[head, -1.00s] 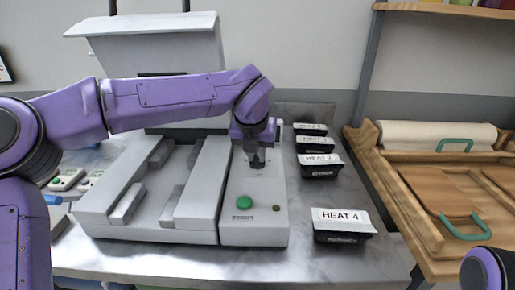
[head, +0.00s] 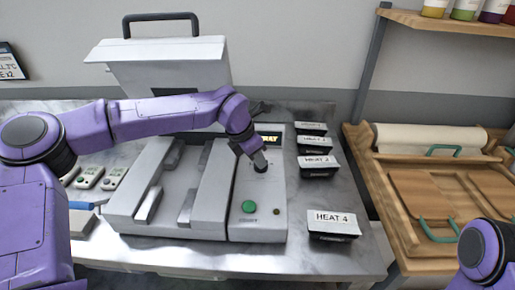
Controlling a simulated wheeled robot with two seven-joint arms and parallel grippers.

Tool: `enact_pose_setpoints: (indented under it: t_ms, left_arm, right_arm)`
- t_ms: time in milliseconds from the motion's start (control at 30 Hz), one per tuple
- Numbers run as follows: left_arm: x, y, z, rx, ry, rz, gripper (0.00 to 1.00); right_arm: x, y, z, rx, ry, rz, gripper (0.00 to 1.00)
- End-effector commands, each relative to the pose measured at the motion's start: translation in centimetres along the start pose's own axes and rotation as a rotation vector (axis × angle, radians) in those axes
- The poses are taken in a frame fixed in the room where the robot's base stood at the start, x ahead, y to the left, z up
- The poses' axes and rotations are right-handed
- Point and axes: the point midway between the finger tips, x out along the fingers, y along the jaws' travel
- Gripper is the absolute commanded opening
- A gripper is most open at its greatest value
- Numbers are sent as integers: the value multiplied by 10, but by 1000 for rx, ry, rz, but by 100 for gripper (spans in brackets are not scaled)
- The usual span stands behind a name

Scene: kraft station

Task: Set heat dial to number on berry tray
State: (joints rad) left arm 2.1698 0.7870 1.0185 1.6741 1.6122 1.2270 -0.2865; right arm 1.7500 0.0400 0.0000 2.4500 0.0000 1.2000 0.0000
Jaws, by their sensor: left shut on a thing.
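My left gripper (head: 260,167) points down at the control panel (head: 259,205) of the grey sealing machine and is shut on the dark heat dial (head: 261,170). The dial is mostly hidden by the gripper, so its setting cannot be read. Several black trays with white labels stand in a row right of the machine. The nearest tray (head: 332,236) has a label (head: 333,222) reading HEAT 4. A tray behind it (head: 318,172) seems to read HEAT 2. The labels further back are too small to read surely, and tray contents are hidden. My right gripper is out of view.
A green button (head: 249,206) and a small dark knob (head: 276,212) sit on the panel's front. The machine's lid (head: 165,65) is raised. A lit display (head: 268,140) is at the panel's back. A wooden rack (head: 405,220) stands at right.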

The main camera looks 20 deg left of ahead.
Motion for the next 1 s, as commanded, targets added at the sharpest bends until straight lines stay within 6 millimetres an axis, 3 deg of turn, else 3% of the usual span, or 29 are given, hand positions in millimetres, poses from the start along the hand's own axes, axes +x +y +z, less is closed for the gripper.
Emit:
enact_pose_setpoints:
  t_ms: [200, 733, 767, 800, 833, 1000]
  left_arm:
    - [-2, 1, 1, 57, -1, -24, 0]
    - [0, 1, 0, 80, 0, -32, 0]
    - [0, 1, 0, 80, 0, -32, 24]
    - [0, 1, 0, 80, 0, -32, 38]
    - [0, 1, 0, 79, 0, -32, 44]
    - [0, 1, 0, 79, 0, -32, 44]
  right_arm:
    - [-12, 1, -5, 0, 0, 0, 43]
    - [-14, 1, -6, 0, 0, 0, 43]
    - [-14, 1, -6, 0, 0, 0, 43]
    - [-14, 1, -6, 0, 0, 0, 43]
    - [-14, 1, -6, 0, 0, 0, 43]
    - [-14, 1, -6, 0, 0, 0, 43]
